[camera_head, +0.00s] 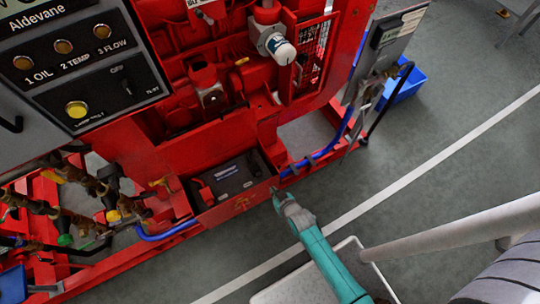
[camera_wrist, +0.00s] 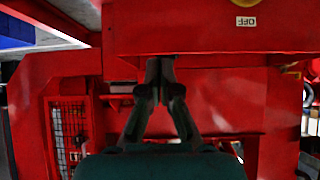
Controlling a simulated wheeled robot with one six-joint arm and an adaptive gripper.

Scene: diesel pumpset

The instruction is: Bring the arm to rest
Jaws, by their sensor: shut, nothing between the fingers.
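My gripper (camera_head: 276,194) is at the end of my teal arm, low in front of the red pumpset (camera_head: 225,140), near the right end of the dark battery box. In the wrist view my gripper (camera_wrist: 160,68) points up the picture with its dark fingers together and nothing between them. Behind the fingers is a red panel (camera_wrist: 215,30) with an upside-down OFF label (camera_wrist: 246,21). I cannot tell whether the fingertips touch the red metal. The arm reaches out from the lower part of the head view.
The dark battery box (camera_head: 235,180) sits in the red frame beside my gripper. A blue hose (camera_head: 318,157) runs to its right. A grey control panel (camera_head: 75,55) stands at left, and a blue bin (camera_head: 402,84) at right. Grey floor (camera_head: 450,115) with a white line is clear.

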